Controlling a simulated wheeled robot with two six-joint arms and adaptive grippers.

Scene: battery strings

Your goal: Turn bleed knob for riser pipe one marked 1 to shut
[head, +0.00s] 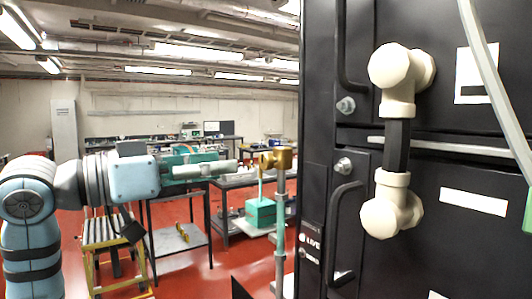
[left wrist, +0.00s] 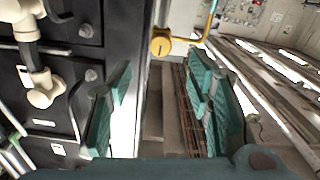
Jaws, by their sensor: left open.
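A brass knob (head: 276,158) sits at the top of a grey upright riser pipe (head: 280,225) beside the dark cabinet. In the left wrist view the brass knob (left wrist: 160,43) shows a round face with a dark line across it, beyond my fingers. I cannot read a number on it. My left gripper (head: 226,166) comes in from the left, roughly level with the knob, with a gap between them. It is open and empty; its teal fingers (left wrist: 160,82) stand apart in the left wrist view. My right gripper is out of view.
A dark cabinet (head: 340,215) with handles, bolts and white elbow fittings (head: 398,75) fills the right side. A yellow stepladder (head: 103,240) and benches stand behind my left arm. A green box (head: 260,213) lies behind the pipe. Red floor is open between.

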